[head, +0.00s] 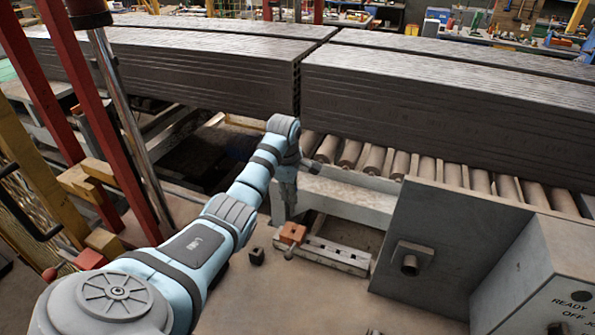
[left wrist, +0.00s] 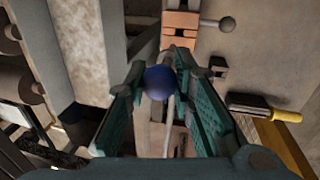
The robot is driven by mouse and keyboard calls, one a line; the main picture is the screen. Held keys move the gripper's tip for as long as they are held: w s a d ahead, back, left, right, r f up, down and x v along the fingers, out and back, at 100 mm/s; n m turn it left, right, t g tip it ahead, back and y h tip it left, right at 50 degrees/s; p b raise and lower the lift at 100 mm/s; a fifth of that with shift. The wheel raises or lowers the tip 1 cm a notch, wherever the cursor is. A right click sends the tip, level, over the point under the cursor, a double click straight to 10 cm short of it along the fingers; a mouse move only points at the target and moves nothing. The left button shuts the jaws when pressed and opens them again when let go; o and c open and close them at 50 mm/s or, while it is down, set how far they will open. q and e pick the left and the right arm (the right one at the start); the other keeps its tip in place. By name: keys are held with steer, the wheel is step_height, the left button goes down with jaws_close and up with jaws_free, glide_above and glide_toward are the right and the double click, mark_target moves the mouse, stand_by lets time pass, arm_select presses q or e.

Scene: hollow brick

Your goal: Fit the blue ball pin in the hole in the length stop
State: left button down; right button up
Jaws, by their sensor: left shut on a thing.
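My left gripper (head: 284,212) points down near the left end of a pale slotted rail. In the left wrist view its teal fingers (left wrist: 160,72) are shut on the blue ball pin (left wrist: 158,82); the round blue head faces the camera and the shank is mostly hidden. The length stop is an orange block (head: 293,233) on that rail, with a grey ball-ended lever. The block also shows beyond the fingertips in the left wrist view (left wrist: 180,22), with the pin apart from it in the picture. The pin is hidden in the head view.
The slotted rail (head: 338,255) lies on the bench. A small black block (head: 257,256) stands left of it. A yellow-handled tool (left wrist: 268,108) lies nearby. A grey metal housing (head: 440,250) stands to the right; rollers (head: 375,160) and long dark stacks (head: 430,95) lie behind.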

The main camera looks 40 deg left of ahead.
mark_target(292, 208)
arm_select(q)
steer(key=shift+d+f+b, duration=0.15)
steer(key=shift+f+b, duration=0.2)
steer(key=shift+f, duration=2.75)
arm_select(e)
steer(key=shift+s+r, duration=0.1)
steer(key=shift+r, duration=0.05)
arm_select(q)
steer(key=shift+f, duration=0.1)
steer(key=shift+f, duration=0.35)
steer(key=shift+f+b, duration=1.85)
steer(key=shift+f, duration=0.75)
arm_select(e)
steer(key=shift+f, duration=1.75)
arm_select(q)
steer(key=c, duration=1.3)
jaws_free()
